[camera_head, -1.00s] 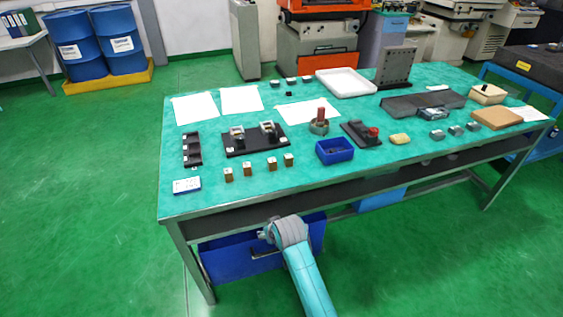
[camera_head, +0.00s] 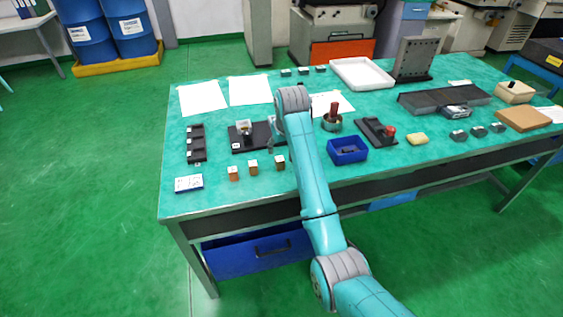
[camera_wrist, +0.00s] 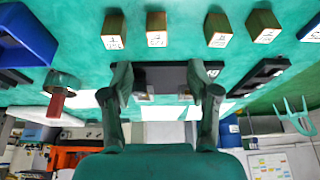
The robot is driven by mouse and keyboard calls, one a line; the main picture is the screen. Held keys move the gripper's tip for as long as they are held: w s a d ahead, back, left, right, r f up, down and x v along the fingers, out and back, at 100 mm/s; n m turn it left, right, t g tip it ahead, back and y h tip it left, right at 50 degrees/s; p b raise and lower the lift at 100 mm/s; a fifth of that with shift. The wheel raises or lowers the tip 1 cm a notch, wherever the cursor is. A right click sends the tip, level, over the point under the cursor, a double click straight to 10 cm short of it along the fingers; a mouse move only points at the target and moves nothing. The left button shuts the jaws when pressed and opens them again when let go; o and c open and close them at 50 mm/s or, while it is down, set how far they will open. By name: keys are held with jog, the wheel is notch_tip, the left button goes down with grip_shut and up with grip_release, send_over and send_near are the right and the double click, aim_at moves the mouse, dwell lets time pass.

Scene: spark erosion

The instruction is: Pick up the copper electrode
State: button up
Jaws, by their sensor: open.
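Several small copper-brown blocks with pale marked faces stand in a row along the table's front. In the head view I see a left block (camera_head: 233,173), a middle block (camera_head: 253,168) and a right one (camera_head: 280,163); my arm hides another. In the wrist view the row shows at the top, including one block (camera_wrist: 156,29) and another (camera_wrist: 217,30). I cannot tell which is meant as the copper electrode. My gripper (camera_wrist: 163,80) is open and empty, fingers apart, over the table near the black fixture plate (camera_head: 243,146). In the head view my arm mostly hides it.
A black slotted rack (camera_head: 196,144) and a white labelled box (camera_head: 188,183) lie left. A blue bin (camera_head: 347,150), a round cup (camera_head: 332,123) holding a reddish-brown upright piece, and a black stand (camera_head: 374,132) are right. White sheets lie behind.

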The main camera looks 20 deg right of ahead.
aim_at(280, 159)
jog(key=x, duration=0.9)
jog(key=shift+s+d+f, duration=0.1)
jog(key=shift+s+d, duration=0.05)
jog(key=shift+d, duration=0.1)
grip_shut()
